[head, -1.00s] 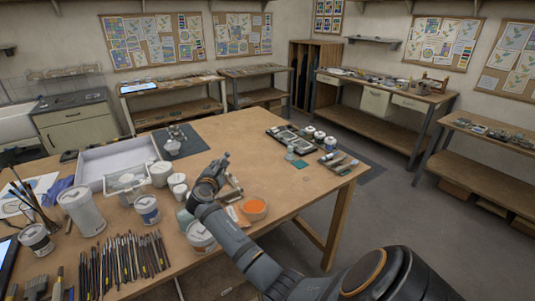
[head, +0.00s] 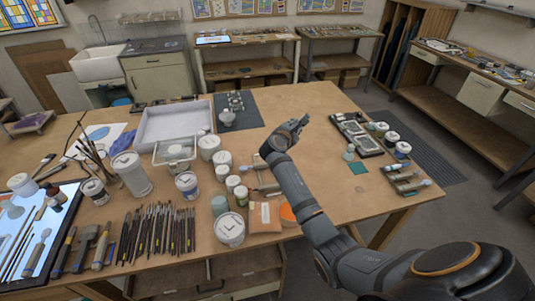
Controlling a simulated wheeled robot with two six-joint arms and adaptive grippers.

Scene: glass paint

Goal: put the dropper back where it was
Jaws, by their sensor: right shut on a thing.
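No other dropper can be told apart for certain. A small pale bottle (head: 348,153) stands on the table to the right of the gripper, apart from it. My left gripper is out of view.
Several brushes (head: 160,232) lie at the front. A white tray (head: 172,125) is farther back. The table's back middle is clear.

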